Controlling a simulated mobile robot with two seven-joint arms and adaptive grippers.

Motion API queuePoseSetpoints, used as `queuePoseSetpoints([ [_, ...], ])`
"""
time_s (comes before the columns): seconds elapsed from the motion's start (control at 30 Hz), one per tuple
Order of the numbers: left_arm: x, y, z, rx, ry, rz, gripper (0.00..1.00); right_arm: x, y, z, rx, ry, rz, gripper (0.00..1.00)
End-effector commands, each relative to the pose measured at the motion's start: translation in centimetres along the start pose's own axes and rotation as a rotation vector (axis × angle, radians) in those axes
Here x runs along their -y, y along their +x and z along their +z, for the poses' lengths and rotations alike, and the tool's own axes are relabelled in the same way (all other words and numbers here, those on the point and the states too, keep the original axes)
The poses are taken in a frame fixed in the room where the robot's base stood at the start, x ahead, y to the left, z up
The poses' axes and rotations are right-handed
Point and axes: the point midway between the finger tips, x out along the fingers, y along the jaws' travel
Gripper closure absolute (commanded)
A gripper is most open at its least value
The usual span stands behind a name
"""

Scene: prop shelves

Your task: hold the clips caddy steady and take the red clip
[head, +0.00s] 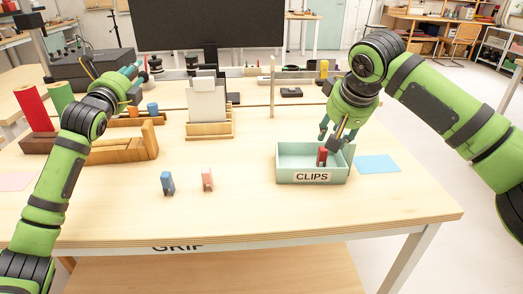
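The clips caddy (285,175) is a pale green open tray with a CLIPS label, on the table right of centre. The red clip (321,157) stands upright inside it near the front wall. My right gripper (329,138) is just above the caddy, pointing down, its fingers apart around the space over the red clip; contact with the clip cannot be made out. A blue clip (167,183) and a pink clip (207,179) stand on the table left of the caddy. My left gripper (133,70) is far from the caddy, at the upper left; its finger gap is unclear.
A wooden holder with white cards (206,105) and a thin upright post (272,88) stand behind. The front middle of the table is clear.

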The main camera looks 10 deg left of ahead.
Motion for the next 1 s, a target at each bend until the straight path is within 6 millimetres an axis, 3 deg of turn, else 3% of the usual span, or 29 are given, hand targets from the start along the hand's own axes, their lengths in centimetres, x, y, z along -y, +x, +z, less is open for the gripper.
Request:
queuePoseSetpoints([
  [0.03,0.6,0.2,-3.1,-0.049,0.031,0.020,0.60,0.0,0.0,0.0,0.000,0.000,0.000,0.61],
  [0.1,1.3,0.2,-7.3,-0.115,0.086,0.057,0.60,0.0,0.0,0.0,0.000,0.000,0.000,0.61],
  [0.27,3.3,-1.0,-16.6,-0.255,0.235,0.126,0.60,0.0,0.0,0.0,0.000,0.000,0.000,0.61],
  [0.5,7.6,-6.4,-28.9,-0.412,0.519,0.191,0.60,0.0,0.0,0.0,0.000,0.000,0.000,0.61],
  [0.6,9.4,-9.4,-32.4,-0.443,0.640,0.201,0.60,0.0,0.0,0.0,0.000,0.000,0.000,0.61],
  [0.7,10.8,-12.1,-34.8,-0.454,0.738,0.208,0.60,0.0,0.0,0.0,0.000,0.000,0.000,0.61],
  [0.87,11.9,-14.8,-36.6,-0.455,0.831,0.215,0.60,0.0,0.0,0.0,0.000,0.000,0.000,0.61],
  [1.0,11.9,-14.9,-37.2,-0.452,0.857,0.221,0.60,0.0,0.0,0.0,0.000,0.000,0.000,0.61],
])
